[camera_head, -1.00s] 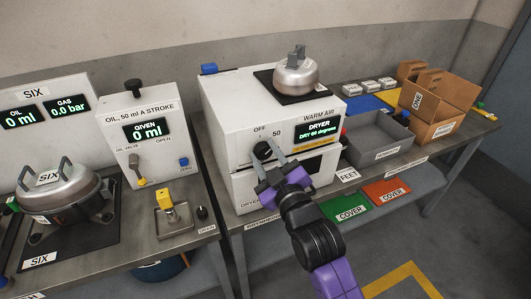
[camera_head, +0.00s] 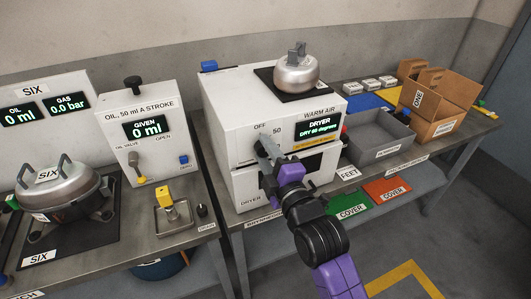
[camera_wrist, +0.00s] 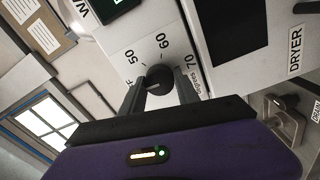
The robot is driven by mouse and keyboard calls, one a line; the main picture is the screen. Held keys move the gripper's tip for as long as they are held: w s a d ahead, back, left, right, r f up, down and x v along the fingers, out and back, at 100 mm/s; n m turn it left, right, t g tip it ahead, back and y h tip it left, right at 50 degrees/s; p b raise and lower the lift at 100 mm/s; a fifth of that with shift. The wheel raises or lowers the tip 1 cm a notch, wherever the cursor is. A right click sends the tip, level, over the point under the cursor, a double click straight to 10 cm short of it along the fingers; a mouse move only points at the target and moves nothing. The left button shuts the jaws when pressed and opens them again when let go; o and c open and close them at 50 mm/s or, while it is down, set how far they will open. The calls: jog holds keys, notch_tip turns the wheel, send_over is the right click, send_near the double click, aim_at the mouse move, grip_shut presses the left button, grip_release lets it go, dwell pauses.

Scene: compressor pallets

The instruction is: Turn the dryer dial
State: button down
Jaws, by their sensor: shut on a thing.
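The dryer (camera_head: 225,125) is a white box in the middle of the head view, with a lit display (camera_head: 318,128) reading "DRYER" and "DRY 60 degrees". My gripper (camera_head: 262,147) is at its front face, over the dial. In the wrist view the black round dial (camera_wrist: 159,80) sits between my two grey fingers, which are shut on it. The wrist view shows scale marks 50, 60 and 70 and the word "degrees" around the dial. In the head view my fingers hide most of the dial; OFF and 50 show above it.
A metal compressor dome (camera_head: 296,70) stands on a black mat on the dryer. A grey tray (camera_head: 378,140) and cardboard boxes (camera_head: 440,95) are to the right. The oil unit (camera_head: 140,115) and another compressor (camera_head: 65,190) are to the left. Green and red covers (camera_head: 387,188) lie below.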

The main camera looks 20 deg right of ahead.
jog(key=shift+f+n, duration=0.1)
jog(key=shift+n, duration=0.4)
jog(key=c, duration=0.9)
grip_release()
jog(key=s+b, duration=0.1)
jog(key=s, duration=0.6)
jog(key=shift+s+b, duration=0.35)
jog(key=shift+s, duration=0.05)
